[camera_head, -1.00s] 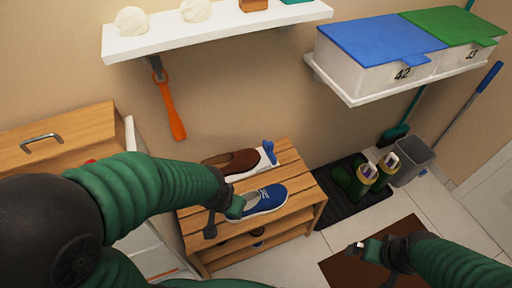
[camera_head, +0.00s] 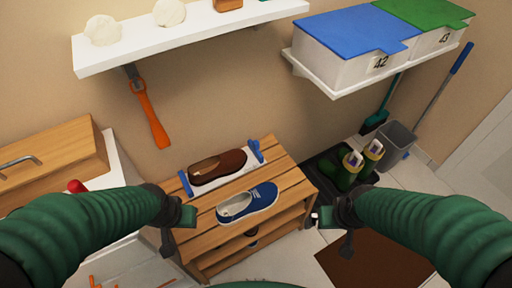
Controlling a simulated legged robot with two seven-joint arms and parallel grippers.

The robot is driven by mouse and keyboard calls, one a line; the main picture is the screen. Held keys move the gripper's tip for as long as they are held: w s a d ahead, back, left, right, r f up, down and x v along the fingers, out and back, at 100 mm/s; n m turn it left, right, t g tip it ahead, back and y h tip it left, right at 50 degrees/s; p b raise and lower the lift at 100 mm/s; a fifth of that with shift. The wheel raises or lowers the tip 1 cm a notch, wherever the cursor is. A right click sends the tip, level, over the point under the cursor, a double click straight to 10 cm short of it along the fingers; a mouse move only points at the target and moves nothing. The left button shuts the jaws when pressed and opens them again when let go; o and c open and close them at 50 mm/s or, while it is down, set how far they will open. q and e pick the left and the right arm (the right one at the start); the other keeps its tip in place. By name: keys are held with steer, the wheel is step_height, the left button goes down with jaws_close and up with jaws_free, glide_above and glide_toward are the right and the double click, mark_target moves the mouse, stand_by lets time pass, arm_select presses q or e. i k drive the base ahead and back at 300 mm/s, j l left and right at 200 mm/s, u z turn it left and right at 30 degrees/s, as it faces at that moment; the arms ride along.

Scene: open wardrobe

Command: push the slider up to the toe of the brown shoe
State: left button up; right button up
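The brown shoe (camera_head: 218,166) lies on a white measuring board (camera_head: 212,185) on the wooden bench, its toe to the right. A blue upright slider (camera_head: 255,151) stands at the board's right end, near the toe; a small gap seems to show between them. Another blue upright piece (camera_head: 184,183) stands at the heel end. My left gripper (camera_head: 180,216) is left of the bench's front, apart from the board. My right gripper (camera_head: 325,218) is just right of the bench. Both seem empty; their finger gaps are not clear.
A blue shoe (camera_head: 248,203) lies on the bench (camera_head: 284,190) in front of the board. An orange shoehorn (camera_head: 149,112) hangs on the wall. A shelf with boxes (camera_head: 352,45) is above right. Green boots (camera_head: 350,168) stand right of the bench.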

mark_target(254, 146)
steer(key=k, duration=0.5)
steer(key=i+l+u, duration=0.15)
steer(key=u, duration=1.4)
steer(key=i+l, duration=0.1)
steer(key=l, duration=0.3)
steer(key=i+l, duration=0.1)
steer(key=l, duration=0.3)
steer(key=i+l, duration=0.1)
steer(key=l, duration=0.3)
